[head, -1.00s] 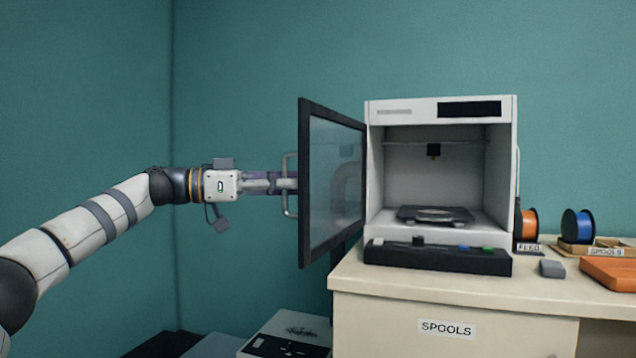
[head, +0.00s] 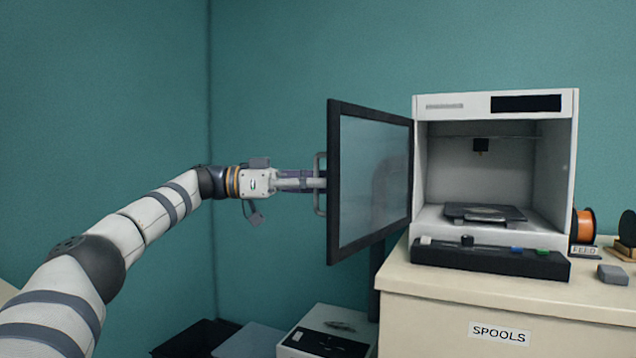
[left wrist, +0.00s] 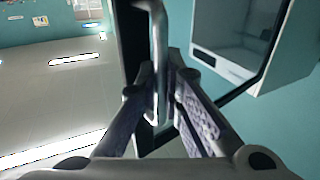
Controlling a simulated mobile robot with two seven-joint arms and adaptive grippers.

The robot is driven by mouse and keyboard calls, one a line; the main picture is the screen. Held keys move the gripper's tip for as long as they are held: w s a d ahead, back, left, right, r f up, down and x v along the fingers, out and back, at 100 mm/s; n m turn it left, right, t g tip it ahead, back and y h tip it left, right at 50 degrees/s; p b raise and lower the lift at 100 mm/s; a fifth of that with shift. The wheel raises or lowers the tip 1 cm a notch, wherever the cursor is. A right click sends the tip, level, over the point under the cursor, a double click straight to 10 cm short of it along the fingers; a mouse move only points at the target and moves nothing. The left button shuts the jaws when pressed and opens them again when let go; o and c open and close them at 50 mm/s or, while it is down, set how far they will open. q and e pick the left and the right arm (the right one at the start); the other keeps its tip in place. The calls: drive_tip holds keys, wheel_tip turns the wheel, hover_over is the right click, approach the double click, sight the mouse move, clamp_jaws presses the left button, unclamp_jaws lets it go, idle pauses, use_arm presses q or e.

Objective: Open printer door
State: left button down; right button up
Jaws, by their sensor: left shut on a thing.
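The white printer (head: 425,150) stands on the cabinet with its front opening exposed. My left gripper (head: 318,184) is at the door's outer side, shut on the door handle (head: 317,208). In the left wrist view the handle bar (left wrist: 160,60) runs down between the two fingers (left wrist: 163,100). My right gripper is not in view.
The cream cabinet (head: 430,310) bears a SPOOLS label. An orange spool (head: 582,226), a FEED label and a grey block (head: 613,275) sit right of the printer. A white box (head: 325,335) and dark bins (head: 195,338) are low at the left. The wall is behind.

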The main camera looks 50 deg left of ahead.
use_arm(q)
drive_tip(key=c, duration=1.7)
unclamp_jaws()
drive_tip(key=shift+f, duration=0.1)
drive_tip(key=v, duration=0.7)
drive_tip(key=shift+s+a, duration=0.2)
